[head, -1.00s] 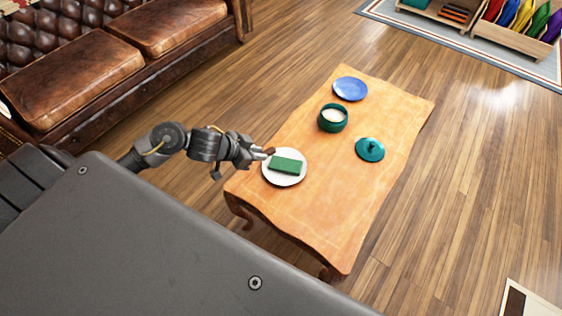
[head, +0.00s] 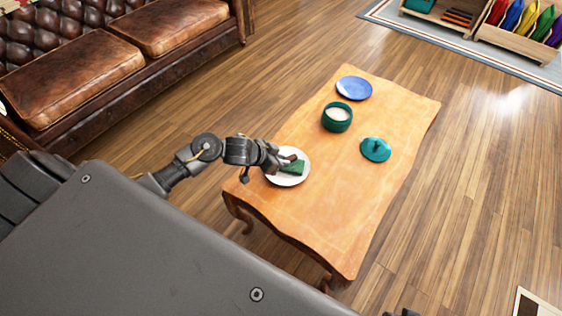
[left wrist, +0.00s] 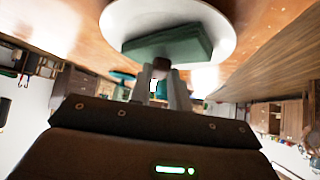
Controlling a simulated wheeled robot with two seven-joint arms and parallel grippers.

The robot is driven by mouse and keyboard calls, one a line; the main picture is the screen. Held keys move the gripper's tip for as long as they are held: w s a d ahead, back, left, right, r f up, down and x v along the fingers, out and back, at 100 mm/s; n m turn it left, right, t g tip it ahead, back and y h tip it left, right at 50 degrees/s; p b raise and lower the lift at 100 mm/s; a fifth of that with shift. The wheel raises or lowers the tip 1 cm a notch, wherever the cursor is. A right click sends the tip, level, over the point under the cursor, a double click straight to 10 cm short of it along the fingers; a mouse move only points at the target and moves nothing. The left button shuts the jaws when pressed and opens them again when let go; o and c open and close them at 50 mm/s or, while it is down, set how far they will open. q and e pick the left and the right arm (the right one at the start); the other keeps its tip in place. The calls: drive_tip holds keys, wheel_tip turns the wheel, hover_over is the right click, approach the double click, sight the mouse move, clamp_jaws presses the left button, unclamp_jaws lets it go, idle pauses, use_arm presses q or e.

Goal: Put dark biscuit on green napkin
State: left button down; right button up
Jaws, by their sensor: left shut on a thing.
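The green napkin (head: 298,168) is a folded block lying on a white plate (head: 286,181) at the near left end of the table. Both also show in the left wrist view, the napkin (left wrist: 172,45) on the plate (left wrist: 225,18). My left gripper (head: 288,160) reaches in from the left and is above the napkin, hiding part of it. It is shut on the dark biscuit (head: 292,158), a small brown piece at its fingertips. I cannot tell whether the biscuit touches the napkin.
On the wooden table (head: 320,215) are a teal pot (head: 337,118) with pale contents, its teal lid (head: 376,150) and a blue plate (head: 354,88). The table's near right part is clear. A brown leather sofa (head: 80,65) stands at the left.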

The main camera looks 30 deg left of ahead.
use_arm(q)
drive_tip(key=shift+f, duration=0.1)
use_arm(e)
drive_tip(key=shift+r, duration=0.15)
use_arm(q)
drive_tip(key=shift+f, duration=0.3)
drive_tip(key=c, duration=1.3)
unclamp_jaws()
use_arm(e)
drive_tip(key=shift+r, duration=0.2)
